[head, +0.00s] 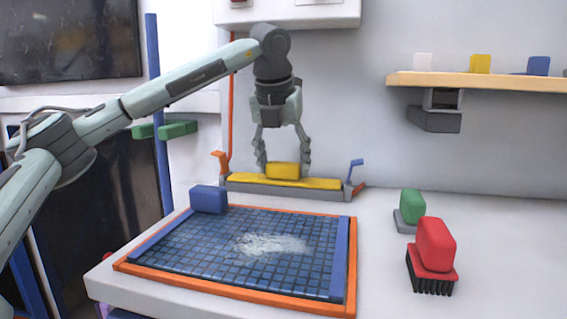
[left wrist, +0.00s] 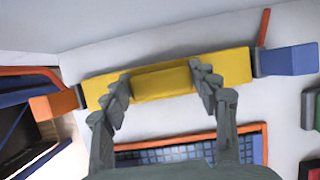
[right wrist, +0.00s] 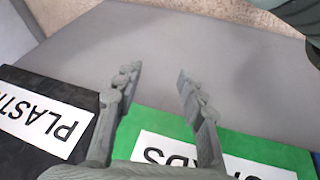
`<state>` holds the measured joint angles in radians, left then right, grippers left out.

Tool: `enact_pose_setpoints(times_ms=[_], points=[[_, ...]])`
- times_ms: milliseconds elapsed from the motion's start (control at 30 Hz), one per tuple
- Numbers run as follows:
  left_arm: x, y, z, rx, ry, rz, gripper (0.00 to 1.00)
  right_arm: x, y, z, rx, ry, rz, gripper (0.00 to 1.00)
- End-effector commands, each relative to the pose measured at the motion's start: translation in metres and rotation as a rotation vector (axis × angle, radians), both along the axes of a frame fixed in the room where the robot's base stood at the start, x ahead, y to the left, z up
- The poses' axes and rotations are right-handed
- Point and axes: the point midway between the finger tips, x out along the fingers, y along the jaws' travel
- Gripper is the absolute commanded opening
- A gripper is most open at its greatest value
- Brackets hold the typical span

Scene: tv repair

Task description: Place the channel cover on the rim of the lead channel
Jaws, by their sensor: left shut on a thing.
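The channel cover (head: 320,183) is a long yellow strip with a raised yellow block as its handle. It also fills the middle of the left wrist view (left wrist: 232,66). My left gripper (head: 283,166) points down and is shut on the handle block, one finger on each side. The cover lies along the top of the grey lead channel (head: 265,188) at the back of the table and looks level. Whether it touches the rim is hard to tell. My right gripper (right wrist: 158,75) shows only in the right wrist view, open and empty.
An orange lever (head: 221,160) and a blue lever (head: 355,168) stand at the channel's ends. A blue gridded mat (head: 190,255) with a blue block (head: 208,199) lies in front. A red brush (head: 435,245) and a green-handled tool (head: 412,207) stand right. Labelled bins (right wrist: 150,125) lie below my right gripper.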

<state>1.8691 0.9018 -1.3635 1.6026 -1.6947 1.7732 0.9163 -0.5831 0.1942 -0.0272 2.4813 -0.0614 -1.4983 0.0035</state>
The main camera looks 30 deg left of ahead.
Motion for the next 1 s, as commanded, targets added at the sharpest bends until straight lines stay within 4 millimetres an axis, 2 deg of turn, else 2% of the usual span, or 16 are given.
enact_pose_setpoints(times_ms=[233,267,433,767,867,1000], points=[[0.0,0.0,-0.002,0.0,-0.001,0.0,0.28,0.006,0.004,0.001,0.008,-0.029,0.012,0.4],[0.0,0.0,-0.002,0.0,0.0,0.0,0.61,0.008,0.005,0.002,0.01,-0.034,0.013,0.4],[0.0,0.0,-0.002,0.0,0.0,0.0,0.8,0.008,0.006,0.002,0.011,-0.037,0.014,0.4],[0.0,0.0,-0.001,0.0,0.0,0.0,0.8,0.007,0.006,0.003,0.011,-0.032,0.012,0.4],[0.0,0.0,0.002,0.0,0.0,0.0,0.8,0.001,0.002,0.003,0.005,0.001,0.0,0.4],[-0.008,-0.003,0.023,-0.001,-0.003,-0.002,0.8,-0.005,-0.002,0.001,-0.003,0.025,-0.011,0.4]])
